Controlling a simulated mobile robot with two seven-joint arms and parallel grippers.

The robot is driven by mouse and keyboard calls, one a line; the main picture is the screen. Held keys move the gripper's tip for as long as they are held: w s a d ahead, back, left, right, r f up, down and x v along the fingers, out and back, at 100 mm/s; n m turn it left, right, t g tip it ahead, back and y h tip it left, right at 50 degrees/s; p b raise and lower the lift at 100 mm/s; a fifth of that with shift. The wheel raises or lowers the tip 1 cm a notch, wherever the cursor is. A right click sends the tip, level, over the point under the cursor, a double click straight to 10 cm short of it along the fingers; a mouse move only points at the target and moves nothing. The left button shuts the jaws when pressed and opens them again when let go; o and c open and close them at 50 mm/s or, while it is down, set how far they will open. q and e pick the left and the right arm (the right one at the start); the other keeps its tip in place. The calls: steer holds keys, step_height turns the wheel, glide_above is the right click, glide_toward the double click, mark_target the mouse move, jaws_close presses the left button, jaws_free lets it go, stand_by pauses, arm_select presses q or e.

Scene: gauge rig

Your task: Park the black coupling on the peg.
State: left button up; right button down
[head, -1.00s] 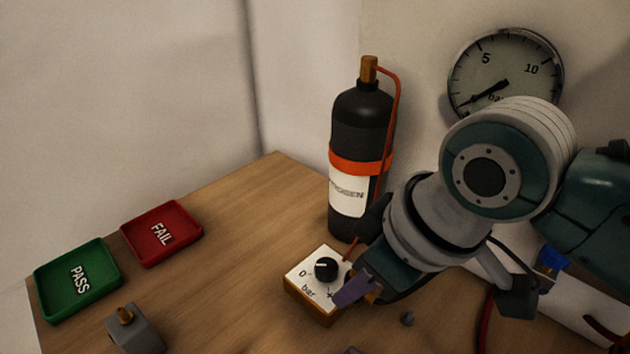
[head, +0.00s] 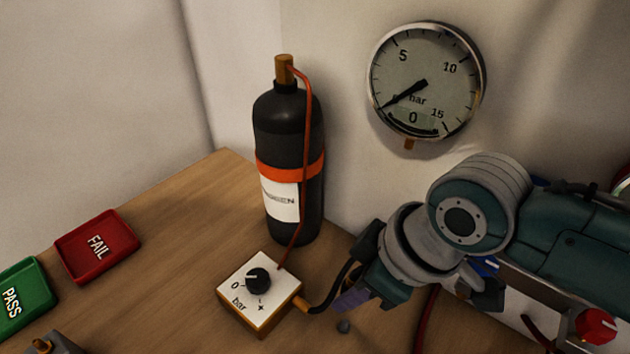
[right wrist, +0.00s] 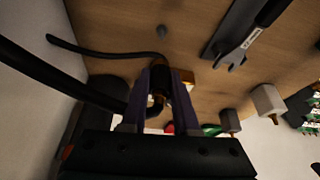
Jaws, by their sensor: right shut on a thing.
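My right gripper (head: 350,302) is just right of the regulator box (head: 258,296), above the bench. In the right wrist view, its purple fingers (right wrist: 159,92) are shut on the black coupling (right wrist: 158,84), which shows a brownish band. In the head view the coupling is hidden by the gripper. I cannot tell whether this is the peg. My left gripper is not in view.
A black hose (head: 331,292) runs from the box's brass outlet (head: 300,303) towards my gripper. The black gas bottle (head: 290,135) stands behind the box. A gauge (head: 427,82) hangs on the wall. Red (head: 97,247) and green (head: 22,300) trays lie left. Bench between trays and box is clear.

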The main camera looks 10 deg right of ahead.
mark_target(343, 320)
steer(key=shift+f+b, duration=1.9)
steer(key=shift+f, duration=0.65)
steer(key=shift+p, duration=0.35)
steer(key=shift+f, duration=0.2)
steer(key=shift+f+b, duration=0.95)
steer(key=shift+b, duration=0.05)
steer(key=shift+f, duration=0.2)
steer(key=shift+c, duration=1.3)
jaws_free()
steer(key=shift+r, duration=0.1)
